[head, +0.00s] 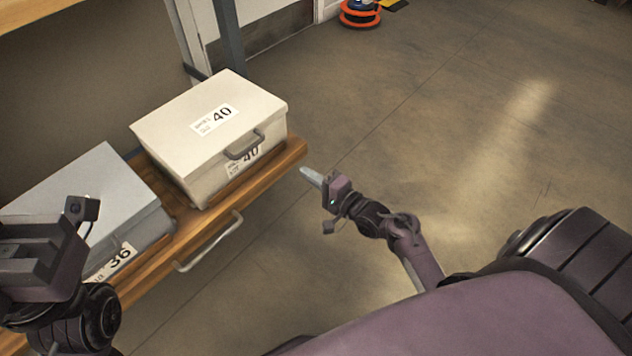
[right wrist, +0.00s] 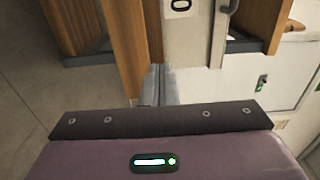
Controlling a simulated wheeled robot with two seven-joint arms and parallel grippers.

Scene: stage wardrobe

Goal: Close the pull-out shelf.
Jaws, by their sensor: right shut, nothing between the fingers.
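The pull-out shelf (head: 284,159) is a wooden board with a grey bar handle (head: 208,244) on its front edge. It sticks out over the floor on the left of the head view. A cream box (head: 170,130) marked 40 and a grey box (head: 85,185) marked 36 stand on it. My right gripper (head: 311,176) is shut and empty, just off the shelf's right front corner; I cannot tell if it touches. Its closed fingers (right wrist: 158,85) show beside wooden edges in the right wrist view. My left gripper (head: 45,262) is in front of the grey box, its fingertips unclear.
A dark post (head: 229,40) and a pale door frame stand behind the cream box. An orange and blue object (head: 360,13) is on the floor at the far back. The floor (head: 450,130) to the right is open.

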